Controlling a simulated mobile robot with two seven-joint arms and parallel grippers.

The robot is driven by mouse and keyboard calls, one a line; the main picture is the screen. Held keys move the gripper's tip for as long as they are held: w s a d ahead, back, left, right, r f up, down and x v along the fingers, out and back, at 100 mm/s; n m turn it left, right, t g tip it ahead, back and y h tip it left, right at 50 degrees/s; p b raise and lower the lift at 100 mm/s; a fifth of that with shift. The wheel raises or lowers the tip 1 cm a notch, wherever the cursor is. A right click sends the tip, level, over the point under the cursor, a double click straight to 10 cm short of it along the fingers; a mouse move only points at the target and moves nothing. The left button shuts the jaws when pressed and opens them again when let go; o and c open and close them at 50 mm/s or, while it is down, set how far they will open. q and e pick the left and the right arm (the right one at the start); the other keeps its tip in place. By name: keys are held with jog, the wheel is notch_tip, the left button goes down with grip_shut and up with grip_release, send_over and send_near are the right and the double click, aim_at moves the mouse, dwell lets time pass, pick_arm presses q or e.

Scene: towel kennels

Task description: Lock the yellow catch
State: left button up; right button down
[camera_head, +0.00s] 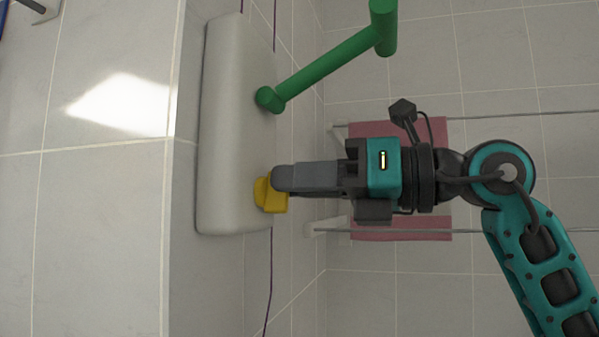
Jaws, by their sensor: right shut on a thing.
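The yellow catch (265,195) is a small knob on the lower right side of a cream, rounded panel (222,120). My right gripper (284,180) comes in from the right with its grey fingers at the catch. It is shut on the catch, and its fingers hide part of it. Whether the catch is locked cannot be told from this view. My left gripper is not in view.
A green bent bar (325,72) sticks out from the panel above my right gripper. Behind my gripper, a pink towel (400,228) hangs on a rail (520,231) by the tiled wall (480,60). Pale tiles (95,220) fill the left side.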

pick_arm(q)
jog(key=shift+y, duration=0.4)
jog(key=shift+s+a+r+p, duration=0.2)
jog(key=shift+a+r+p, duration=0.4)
jog(key=shift+p, duration=0.7)
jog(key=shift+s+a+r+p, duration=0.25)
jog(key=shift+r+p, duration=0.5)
jog(key=shift+p, duration=0.5)
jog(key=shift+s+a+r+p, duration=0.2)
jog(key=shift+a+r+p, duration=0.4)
jog(key=shift+p, duration=0.7)
pick_arm(e)
jog(key=shift+w+d+f+m, duration=0.1)
jog(key=shift+w+f+m, duration=0.1)
jog(key=shift+m, duration=2.35)
jog(key=shift+w+f+m, duration=0.1)
jog(key=shift+f+m, duration=0.05)
jog(key=shift+m, duration=2.35)
jog(key=shift+w+d+f+m, duration=0.1)
jog(key=shift+w+f+m, duration=0.1)
jog(key=shift+m, duration=2.35)
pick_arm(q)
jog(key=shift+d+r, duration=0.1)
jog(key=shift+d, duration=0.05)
pick_arm(e)
jog(key=c, duration=1.2)
grip_release()
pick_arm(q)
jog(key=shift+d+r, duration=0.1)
